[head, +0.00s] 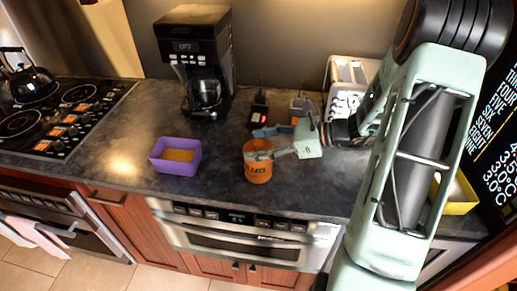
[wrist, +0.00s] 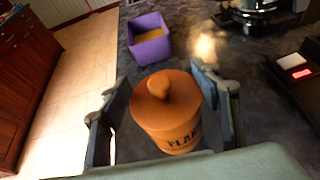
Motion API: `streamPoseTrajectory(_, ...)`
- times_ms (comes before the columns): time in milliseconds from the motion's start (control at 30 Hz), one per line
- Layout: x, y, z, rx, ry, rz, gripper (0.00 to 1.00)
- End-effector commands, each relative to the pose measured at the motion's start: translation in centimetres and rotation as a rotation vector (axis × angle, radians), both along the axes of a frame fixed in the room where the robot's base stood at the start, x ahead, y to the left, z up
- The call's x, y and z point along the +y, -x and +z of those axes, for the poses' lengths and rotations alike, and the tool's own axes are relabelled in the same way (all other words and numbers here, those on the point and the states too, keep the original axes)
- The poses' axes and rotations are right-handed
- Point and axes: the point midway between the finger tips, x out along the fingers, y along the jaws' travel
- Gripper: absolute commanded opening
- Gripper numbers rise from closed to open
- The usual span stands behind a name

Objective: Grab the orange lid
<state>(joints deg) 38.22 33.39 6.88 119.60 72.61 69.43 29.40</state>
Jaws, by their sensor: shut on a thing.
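The orange lid (wrist: 165,97), with a knob on top, sits on an orange jar (wrist: 178,140) with dark lettering. In the head view the jar (head: 258,175) stands upright near the counter's front edge, and my gripper partly covers the lid at its top. My gripper (head: 263,155) comes in from the right at lid height. In the wrist view its two fingers lie on opposite sides of the lid, and it is shut on the lid. The seam between lid and jar is hard to make out.
A purple box (head: 175,155) stands left of the jar. A coffee maker (head: 200,60) is at the back, and a stove (head: 60,120) is at the far left. Small dark items (head: 260,108) and a white rack (head: 348,90) stand behind. The counter between jar and box is clear.

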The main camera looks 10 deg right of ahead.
Motion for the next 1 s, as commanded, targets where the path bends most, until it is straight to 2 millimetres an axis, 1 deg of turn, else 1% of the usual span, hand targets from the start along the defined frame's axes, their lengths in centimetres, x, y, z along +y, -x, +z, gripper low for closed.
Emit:
streamPoseTrajectory(367,-0.1,0.1,-0.1,0.003,0.004,0.000,0.33)
streamPoseTrajectory(400,-0.1,0.1,0.1,0.003,0.004,0.000,0.29)
streamPoseTrajectory(433,-0.1,0.1,0.2,0.002,0.004,0.000,0.28)
streamPoseTrajectory(467,-0.1,0.1,0.4,0.002,0.004,0.000,0.23)
streamPoseTrajectory(600,-0.1,0.0,1.8,0.000,0.005,0.000,0.23)
streamPoseTrajectory(633,-0.1,0.0,2.2,-0.001,0.005,0.000,0.17)
streamPoseTrajectory(667,-0.1,0.0,2.7,0.000,0.005,0.000,0.00)
streamPoseTrajectory(700,0.0,0.1,3.3,-0.001,0.005,0.000,0.00)
streamPoseTrajectory(767,0.2,0.7,3.9,0.000,0.005,0.000,0.00)
streamPoseTrajectory(1000,1.3,3.0,6.9,-0.001,0.004,-0.001,0.00)
